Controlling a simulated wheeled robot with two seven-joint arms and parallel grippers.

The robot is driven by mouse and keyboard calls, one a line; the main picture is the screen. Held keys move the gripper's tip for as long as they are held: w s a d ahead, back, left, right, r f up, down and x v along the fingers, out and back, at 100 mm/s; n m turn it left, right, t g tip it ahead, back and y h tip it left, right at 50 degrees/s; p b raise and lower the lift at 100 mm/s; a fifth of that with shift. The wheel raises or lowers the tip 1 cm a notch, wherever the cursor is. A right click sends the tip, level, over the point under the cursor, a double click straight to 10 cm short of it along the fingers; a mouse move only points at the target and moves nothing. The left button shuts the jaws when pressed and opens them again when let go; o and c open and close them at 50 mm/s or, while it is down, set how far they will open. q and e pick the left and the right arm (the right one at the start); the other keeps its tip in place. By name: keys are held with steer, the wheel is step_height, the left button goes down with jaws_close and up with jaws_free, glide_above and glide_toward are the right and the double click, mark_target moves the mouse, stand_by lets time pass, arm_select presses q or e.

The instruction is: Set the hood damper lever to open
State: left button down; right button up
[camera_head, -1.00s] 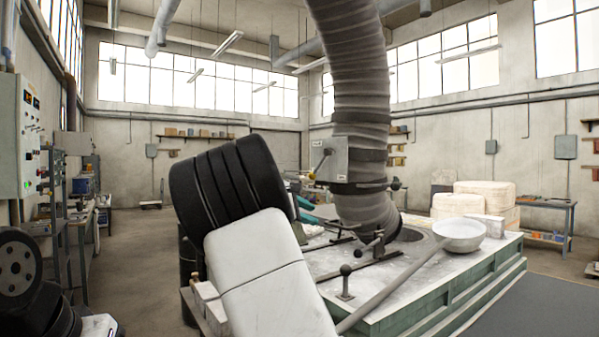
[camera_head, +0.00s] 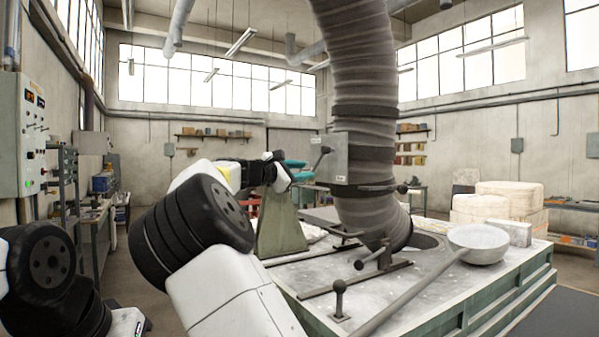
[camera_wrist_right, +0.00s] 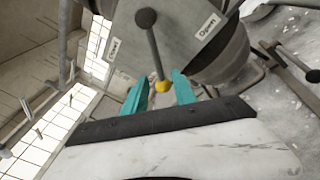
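The damper lever (camera_head: 319,158) is on a grey box (camera_head: 338,160) on the ribbed hood duct (camera_head: 362,90). The right wrist view shows the lever (camera_wrist_right: 154,52) with a dark ball at one end and a yellow tip at the other. The box face carries a "Shut" label (camera_wrist_right: 113,48) at left and an "Open" label (camera_wrist_right: 208,26) at right; the lever runs down the picture between them. My right gripper (camera_wrist_right: 161,80) is open, its teal fingers on either side of the yellow tip, with gaps visible. In the head view the gripper (camera_head: 300,166) is left of the box. My left gripper is out of view.
A long-handled ladle (camera_head: 478,244) lies on the grey-topped green bench (camera_head: 430,282). Small dark levers (camera_head: 339,297) stand up from the bench. White blocks (camera_head: 508,200) are at the back right. A control cabinet (camera_head: 32,135) hangs at left.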

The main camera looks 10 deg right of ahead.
mark_target(313, 170)
steer(key=shift+x, duration=1.9)
jaws_close()
